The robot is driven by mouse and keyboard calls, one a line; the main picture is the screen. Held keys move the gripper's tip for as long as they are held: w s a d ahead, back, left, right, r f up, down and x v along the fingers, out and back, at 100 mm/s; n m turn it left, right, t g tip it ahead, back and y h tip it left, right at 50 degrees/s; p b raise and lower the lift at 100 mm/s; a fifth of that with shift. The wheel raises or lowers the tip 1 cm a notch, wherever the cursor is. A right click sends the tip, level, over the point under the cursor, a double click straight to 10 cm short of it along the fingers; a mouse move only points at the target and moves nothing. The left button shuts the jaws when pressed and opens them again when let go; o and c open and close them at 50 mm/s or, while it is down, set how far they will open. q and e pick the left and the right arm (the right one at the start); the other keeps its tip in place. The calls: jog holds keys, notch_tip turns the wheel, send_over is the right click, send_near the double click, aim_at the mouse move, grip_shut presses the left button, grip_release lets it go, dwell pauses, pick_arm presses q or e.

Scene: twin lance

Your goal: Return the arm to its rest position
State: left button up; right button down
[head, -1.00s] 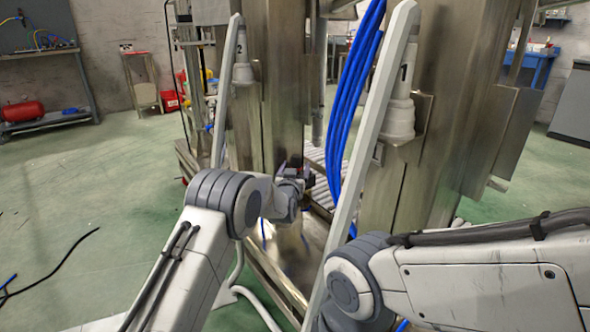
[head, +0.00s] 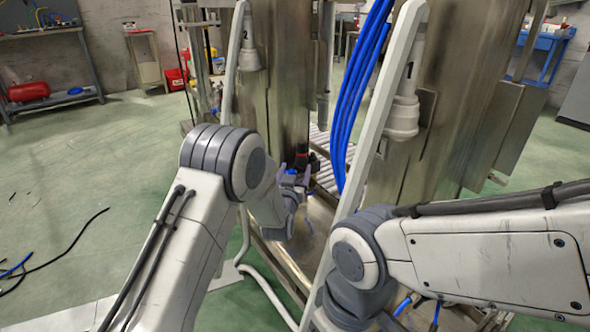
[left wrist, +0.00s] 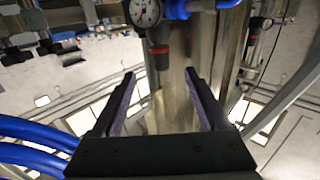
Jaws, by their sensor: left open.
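My left arm comes in from the lower left of the head view, its grey elbow joint (head: 222,160) raised in front of the steel machine. My left gripper (head: 295,174) is small there, beyond the elbow, with its fingers pointing up. In the left wrist view my left gripper (left wrist: 160,76) is open and nothing shows between its two dark fingers. My right arm (head: 480,252) reaches in from the right with its joint low at centre. My right gripper is out of view.
A pressure gauge (left wrist: 145,12) with a dark, red-ringed knob (left wrist: 160,55) shows just beyond the left fingers. Blue hoses (head: 362,95) hang between two pale slanted bars, near cones marked 2 (head: 249,50) and 1 (head: 404,115). Open green floor (head: 110,165) lies at left.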

pick_arm(q)
jog(key=s+d+r+m+g+h+p, duration=0.15)
jog(key=s+d+g, duration=0.3)
jog(key=s, duration=0.45)
jog(key=s+d+r+m+g, duration=0.1)
jog(key=s+d+r+g, duration=0.3)
jog(key=s, duration=0.6)
jog(key=s+a+m+g+y+p, duration=0.1)
jog(key=s+a+g, duration=0.25)
jog(key=s, duration=0.65)
jog(key=s+a+m+g+y+p, duration=0.1)
jog(key=s+a+g, duration=0.3)
jog(key=s, duration=0.6)
jog(key=s+a+m+g+y+p, duration=0.15)
jog(key=s+a, duration=0.35)
jog(key=s, duration=0.5)
notch_tip(320, 180, up, 36)
jog(key=p, duration=3.5)
jog(key=shift+w+d+r+n+p, duration=0.25)
jog(key=shift+d+n+p, duration=0.05)
jog(key=shift+p, duration=0.05)
